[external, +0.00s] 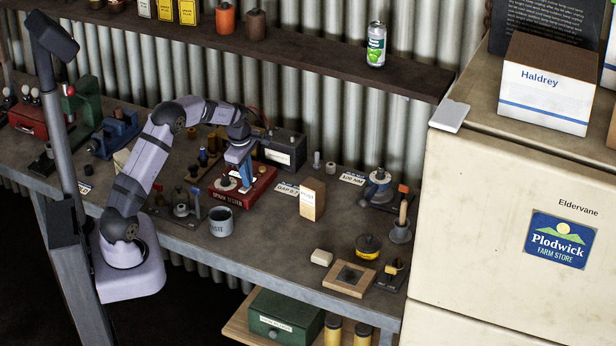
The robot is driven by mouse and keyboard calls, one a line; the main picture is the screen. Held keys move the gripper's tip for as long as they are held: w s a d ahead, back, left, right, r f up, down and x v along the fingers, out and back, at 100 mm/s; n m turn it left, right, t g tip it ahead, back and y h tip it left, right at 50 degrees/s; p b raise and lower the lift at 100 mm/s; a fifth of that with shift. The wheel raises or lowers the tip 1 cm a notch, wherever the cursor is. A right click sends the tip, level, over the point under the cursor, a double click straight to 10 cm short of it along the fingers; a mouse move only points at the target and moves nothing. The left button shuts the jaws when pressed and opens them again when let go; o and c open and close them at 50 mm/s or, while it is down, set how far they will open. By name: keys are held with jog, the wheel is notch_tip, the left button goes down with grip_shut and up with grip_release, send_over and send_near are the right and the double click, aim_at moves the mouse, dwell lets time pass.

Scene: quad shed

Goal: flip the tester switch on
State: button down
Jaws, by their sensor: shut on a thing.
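The red spark tester (256,188) sits on the workbench, with its name in pale letters on the front edge. My gripper (236,178) reaches down onto the top of the tester from above, with my arm arching over from the left. Its jaws are shut on a small part at the tester's top, by its place the tester switch. The jaws hide most of that part, so I cannot tell which way the switch is set.
A grey mug (220,222) stands just in front of the tester. A dark battery-like box (281,147) is behind it. A tan carton (312,199) stands to the right. A dark shelf (300,58) runs above the back of the bench. Bare bench lies between mug and wooden frame (349,279).

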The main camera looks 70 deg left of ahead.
aim_at(243, 190)
jog(key=shift+s+d+f, duration=0.3)
jog(key=shift+s+f, duration=0.05)
jog(key=shift+f, duration=0.2)
jog(key=shift+s+d, duration=0.2)
jog(key=r+p, duration=0.1)
jog(key=r, duration=0.1)
jog(key=r+p, duration=0.1)
jog(key=w+a+r+p, duration=0.1)
jog(key=r, duration=0.1)
jog(key=shift+r+p, duration=0.35)
notch_tip(243, 190, up, 10)
jog(key=s+d+f+b, duration=0.1)
jog(key=s+d+b, duration=0.1)
jog(key=b, duration=0.6)
jog(key=f+p, duration=0.1)
jog(key=f, duration=0.3)
jog(key=w+a+f+p, duration=0.1)
jog(key=f, duration=0.4)
jog(key=f+p, duration=0.1)
jog(key=f, duration=0.3)
jog(key=shift+w+a+f+p, duration=0.15)
jog(key=shift+w+a+p, duration=0.05)
jog(key=shift+w+p, duration=0.15)
